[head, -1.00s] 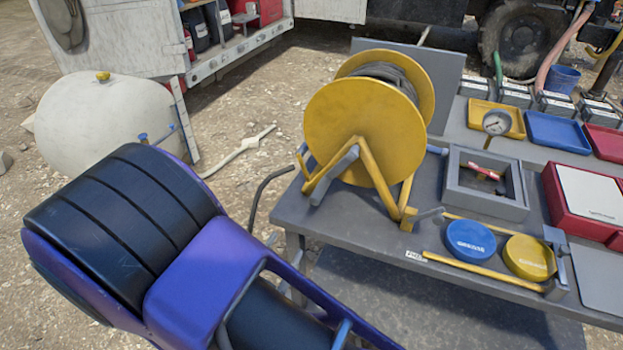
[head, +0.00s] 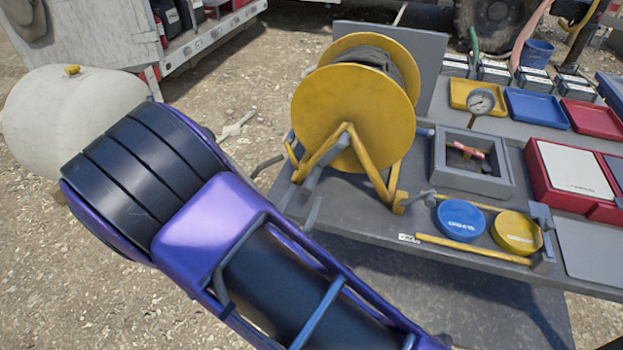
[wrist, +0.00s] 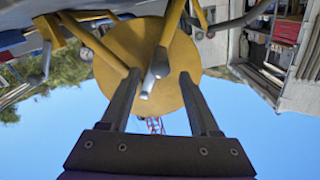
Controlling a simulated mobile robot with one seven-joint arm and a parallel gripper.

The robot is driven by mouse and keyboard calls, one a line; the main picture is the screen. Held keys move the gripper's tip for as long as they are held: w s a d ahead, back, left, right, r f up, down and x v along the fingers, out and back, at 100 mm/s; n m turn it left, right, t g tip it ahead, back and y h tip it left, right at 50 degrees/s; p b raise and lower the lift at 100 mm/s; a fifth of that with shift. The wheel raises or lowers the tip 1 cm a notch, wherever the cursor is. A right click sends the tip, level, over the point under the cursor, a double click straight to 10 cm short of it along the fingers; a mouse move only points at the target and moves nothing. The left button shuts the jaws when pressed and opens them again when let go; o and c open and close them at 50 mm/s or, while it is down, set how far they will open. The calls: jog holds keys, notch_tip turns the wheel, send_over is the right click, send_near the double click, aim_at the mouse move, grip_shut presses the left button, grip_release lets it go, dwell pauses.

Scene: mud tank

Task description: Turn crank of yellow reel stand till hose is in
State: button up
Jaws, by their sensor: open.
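The yellow reel stand (head: 345,115) stands on the grey table, with dark grey hose (head: 372,56) wound between its two discs. A grey crank (head: 313,168) shows at the front of its near disc. In the wrist view, which is upside down, the yellow disc (wrist: 165,50) fills the middle and the grey crank (wrist: 154,72) points toward me. My gripper (wrist: 158,76) is open, its two dark fingers on either side of the crank in the picture. I cannot tell how far the crank is from the fingertips.
The grey table (head: 400,290) also holds a grey open box (head: 495,185), a pressure gauge (head: 481,101), a blue disc (head: 460,220), a yellow disc (head: 517,232) and a red case (head: 570,180). A white tank (head: 70,120) stands on the gravel at left.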

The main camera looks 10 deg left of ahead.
aim_at(317, 168)
jog(key=w, duration=0.4)
jog(key=w+d, duration=0.1)
jog(key=w, duration=0.1)
jog(key=shift+w, duration=0.3)
jog(key=shift+a, duration=0.1)
grip_shut()
dwell(1.0)
